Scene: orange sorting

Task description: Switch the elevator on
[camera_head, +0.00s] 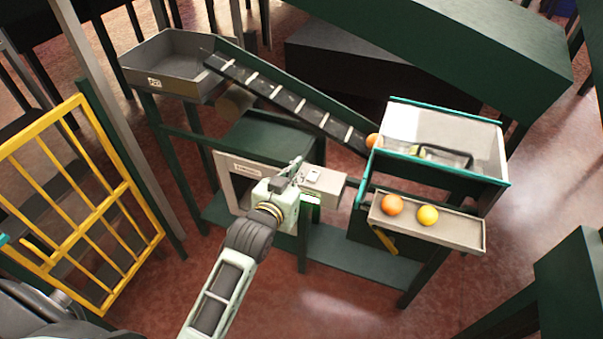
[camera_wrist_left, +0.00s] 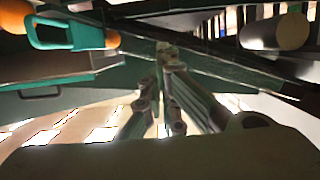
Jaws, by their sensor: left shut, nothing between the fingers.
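The elevator (camera_head: 280,93) is a dark inclined belt with pale cleats, rising from the hopper at right to the grey tray at upper left. A grey control box (camera_head: 331,186) with a small light switch plate (camera_head: 314,177) on top sits on the green frame below the belt. My left gripper (camera_head: 297,165) is shut and empty, just left of the switch plate; I cannot tell whether it touches the box. In the left wrist view its fingers (camera_wrist_left: 168,125) are together, with nothing between them. The right gripper is not in view.
An orange (camera_head: 374,141) lies at the belt's lower end beside the teal-edged hopper (camera_head: 447,185). An orange fruit (camera_head: 392,204) and a yellow fruit (camera_head: 428,215) lie on the shelf (camera_head: 464,234). A grey tray (camera_head: 133,61) stands upper left; a yellow barred gate (camera_head: 128,188) stands at left.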

